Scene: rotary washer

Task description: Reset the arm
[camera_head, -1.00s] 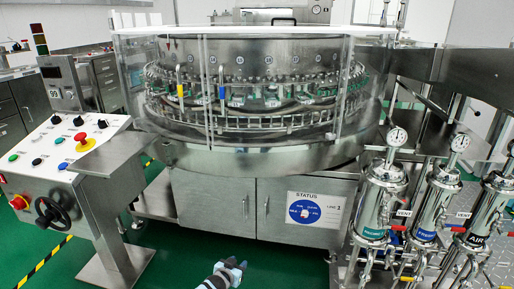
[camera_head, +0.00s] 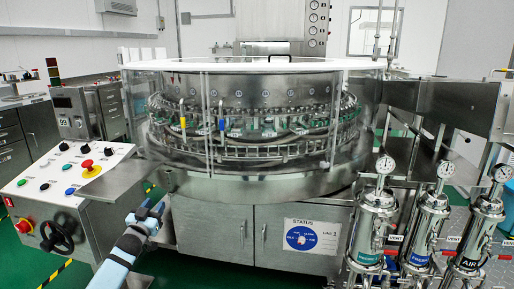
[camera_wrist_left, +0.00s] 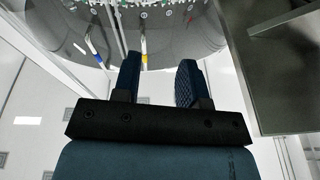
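My left gripper (camera_head: 152,208) is in front of the washer's lower cabinet, to the right of the control panel. In the left wrist view its two dark blue fingers (camera_wrist_left: 160,75) stand apart with nothing between them, so it is open and empty. The rotary washer (camera_head: 262,182) is a round steel machine with clear guards and a white top rim; part of it also shows in the left wrist view (camera_wrist_left: 185,38). My right gripper is in neither view.
The control panel (camera_head: 70,173), with buttons and a black handwheel, stands at the left. Steel filter housings (camera_head: 375,228) with gauges stand at the right. A status sign (camera_head: 312,236) is on the cabinet (camera_head: 225,225). Green floor shows at the lower left.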

